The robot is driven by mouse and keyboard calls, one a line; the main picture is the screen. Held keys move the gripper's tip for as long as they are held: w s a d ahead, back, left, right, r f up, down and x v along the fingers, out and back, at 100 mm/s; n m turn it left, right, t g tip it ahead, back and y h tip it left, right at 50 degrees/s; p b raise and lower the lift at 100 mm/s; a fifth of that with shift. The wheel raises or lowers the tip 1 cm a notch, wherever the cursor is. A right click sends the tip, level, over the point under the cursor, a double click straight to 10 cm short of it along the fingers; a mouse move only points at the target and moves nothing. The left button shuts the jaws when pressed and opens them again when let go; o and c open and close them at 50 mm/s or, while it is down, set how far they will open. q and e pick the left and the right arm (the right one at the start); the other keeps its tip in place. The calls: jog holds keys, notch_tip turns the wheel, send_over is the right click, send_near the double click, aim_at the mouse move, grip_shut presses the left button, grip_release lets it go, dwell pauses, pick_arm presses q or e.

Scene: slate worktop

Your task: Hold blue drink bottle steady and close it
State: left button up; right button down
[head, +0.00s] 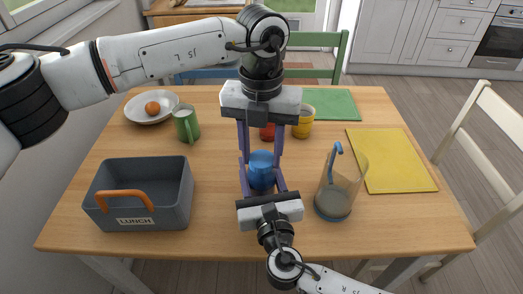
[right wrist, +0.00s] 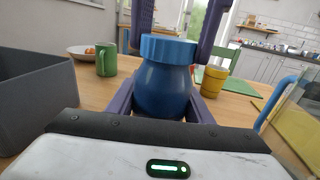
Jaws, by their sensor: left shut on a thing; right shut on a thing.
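The blue drink bottle (head: 262,183) stands upright on the wooden table, and its dark blue body shows in the right wrist view (right wrist: 162,92). Its lighter blue cap (right wrist: 168,50) sits on top of the neck and also shows in the head view (head: 261,160). My left gripper (head: 261,157) reaches down from above, its purple fingers shut on the cap from both sides. My right gripper (head: 262,185) comes from the front, its fingers shut around the bottle body. The thread is hidden, so I cannot tell how tight the cap is.
A grey lunch box (head: 177,205) with an orange handle stands left. A clear pitcher (head: 350,185) with a blue handle stands close on the right. Behind are a green mug (head: 186,124), a yellow cup (head: 303,125), a red object (head: 267,132) and a fruit plate (head: 135,113). A yellow mat (head: 395,160) lies right.

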pick_arm(q)
jog(key=m, duration=0.6)
jog(key=shift+m, duration=0.4)
jog(key=m, duration=1.3)
jog(key=o, duration=1.2)
notch_tip(320, 180, up, 12)
